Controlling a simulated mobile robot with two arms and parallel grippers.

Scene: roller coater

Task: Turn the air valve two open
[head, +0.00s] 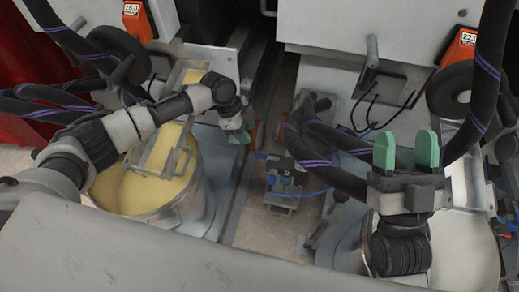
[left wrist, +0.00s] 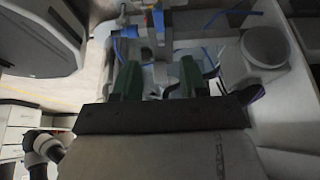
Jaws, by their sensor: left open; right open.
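A small air valve unit (head: 284,178) with a dark block, blue fittings and a tag that seems to read 2 sits low in the gap between the two machines in the head view. A blue hose runs right from it. My left gripper (head: 243,133) is above and left of it, apart from it. In the left wrist view my left gripper (left wrist: 160,80) shows two green fingers spread with nothing clearly held between them; blue parts lie beyond. Which way the valve handle points is too small to tell. My right gripper (head: 412,150) is open and empty, fingers up, at the right.
A metal bucket of yellow liquid (head: 145,195) stands under my left arm. A cream-coloured container (head: 465,245) stands at the right, behind my right gripper. Thick black hoses with purple stripes (head: 490,70) hang around both machines. The floor gap around the valve unit is narrow.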

